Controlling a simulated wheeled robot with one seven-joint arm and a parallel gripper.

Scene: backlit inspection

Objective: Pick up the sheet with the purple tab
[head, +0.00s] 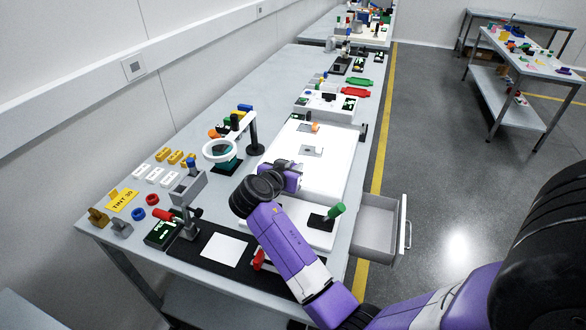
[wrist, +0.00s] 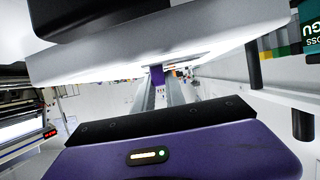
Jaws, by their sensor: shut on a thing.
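My gripper (wrist: 160,84) shows in the wrist view with its two grey fingers close together, shut on a small purple tab (wrist: 157,74). The sheet that belongs to the tab cannot be made out in either view. In the head view my purple hand (head: 288,178) is low over the left part of the white light panel (head: 335,160), and the arm hides the fingertips and tab there. A sheet with an orange tab (head: 315,128) lies at the far part of the panel. A grey square piece (head: 312,151) lies nearer the middle.
A magnifier on a stand (head: 219,151) is left of the panel. A black block with a green handle (head: 327,217) is at the panel's near end. A drawer (head: 379,228) stands open on the right. A white square (head: 225,250) lies on a black mat in front.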

